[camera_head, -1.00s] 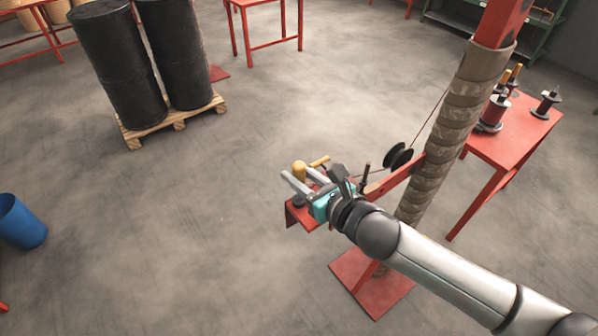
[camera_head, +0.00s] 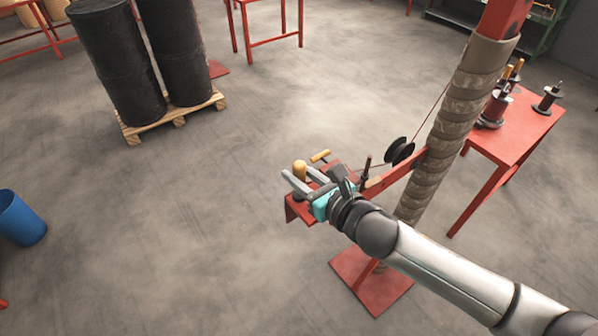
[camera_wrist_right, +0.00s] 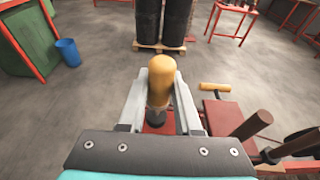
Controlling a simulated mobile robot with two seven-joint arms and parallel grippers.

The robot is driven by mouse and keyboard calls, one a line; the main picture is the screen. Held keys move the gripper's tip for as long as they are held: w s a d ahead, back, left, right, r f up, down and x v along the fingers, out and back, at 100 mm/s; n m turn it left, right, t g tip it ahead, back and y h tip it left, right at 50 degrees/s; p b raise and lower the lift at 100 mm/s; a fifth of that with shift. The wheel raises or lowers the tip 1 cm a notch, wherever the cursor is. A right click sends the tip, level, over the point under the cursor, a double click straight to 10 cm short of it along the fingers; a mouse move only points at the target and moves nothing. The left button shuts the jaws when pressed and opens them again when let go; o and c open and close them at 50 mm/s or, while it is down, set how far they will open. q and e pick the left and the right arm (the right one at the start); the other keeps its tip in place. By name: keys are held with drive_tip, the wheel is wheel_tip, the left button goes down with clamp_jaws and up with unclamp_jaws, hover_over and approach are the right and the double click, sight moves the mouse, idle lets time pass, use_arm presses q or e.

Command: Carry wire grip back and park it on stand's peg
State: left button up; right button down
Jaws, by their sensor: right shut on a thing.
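My right gripper (camera_head: 296,175) is shut on a yellow, rounded handle with a dark collar, which I take for the wire grip (camera_head: 299,167). In the right wrist view the wire grip (camera_wrist_right: 160,80) stands upright between the two pale fingers (camera_wrist_right: 160,95). Its lower end is above or at a small red plate (camera_head: 297,210); I cannot tell if it touches. The red stand arm (camera_head: 402,170) carries dark upright pegs, one by the gripper (camera_head: 367,165); they also show in the wrist view (camera_wrist_right: 251,125). I cannot tell which is the stand's peg. My left gripper is not in view.
A second yellow handle (camera_head: 320,156) lies level beside the wire grip. A black pulley (camera_head: 399,151) with a thin wire sits on the arm by the wrapped post (camera_head: 455,110). A red table with spools (camera_head: 515,125) stands right.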

drive_tip(key=shift+f+b, duration=0.75)
drive_tip(key=shift+f, duration=0.5)
idle(0.3)
drive_tip(key=c, duration=0.5)
unclamp_jaws()
drive_tip(key=p+v, duration=0.1)
drive_tip(key=v, duration=1.4)
drive_tip(key=shift+r, duration=0.15)
idle(0.3)
